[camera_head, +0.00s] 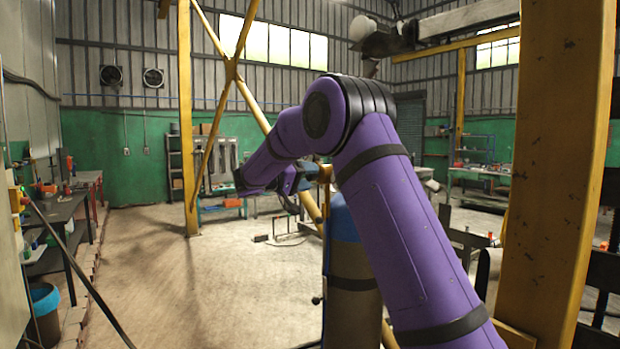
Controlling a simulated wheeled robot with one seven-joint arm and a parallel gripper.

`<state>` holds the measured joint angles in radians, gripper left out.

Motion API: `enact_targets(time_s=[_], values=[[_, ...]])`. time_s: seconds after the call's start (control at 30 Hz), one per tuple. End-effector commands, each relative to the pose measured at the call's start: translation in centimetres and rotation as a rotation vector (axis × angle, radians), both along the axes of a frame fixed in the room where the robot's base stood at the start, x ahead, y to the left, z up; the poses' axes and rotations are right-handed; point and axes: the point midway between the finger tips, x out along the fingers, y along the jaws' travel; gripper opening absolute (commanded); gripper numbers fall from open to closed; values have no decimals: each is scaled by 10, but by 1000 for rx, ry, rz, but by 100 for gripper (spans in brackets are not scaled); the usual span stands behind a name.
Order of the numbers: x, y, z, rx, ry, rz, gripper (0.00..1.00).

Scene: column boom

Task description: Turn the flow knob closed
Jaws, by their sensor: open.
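A gas cylinder (352,255) with a blue top and a brown body stands upright in the middle of the view, partly behind my purple arm. A small brassy fitting (325,174) shows at its top. I cannot make out the flow knob itself; it is too small or hidden by my arm and gripper.
A thick yellow post (556,170) stands close on the right. A thinner yellow column (187,120) with diagonal braces stands behind at the left. Workbenches (60,215) and a blue bin (44,305) line the left wall. The concrete floor left of the cylinder is mostly clear.

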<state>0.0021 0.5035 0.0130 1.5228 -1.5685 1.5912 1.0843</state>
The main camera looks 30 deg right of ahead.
Motion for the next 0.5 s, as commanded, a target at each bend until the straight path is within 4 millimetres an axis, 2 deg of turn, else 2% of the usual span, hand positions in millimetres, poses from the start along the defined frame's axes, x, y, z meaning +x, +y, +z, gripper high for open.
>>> enact_targets(time_s=[0.13,0.4,0.43,0.5], values=[[0,-8,0,0,0,0,61],[0,-9,0,1,0,1,61],[0,-9,0,1,0,1,59],[0,-9,0,1,0,1,43]])
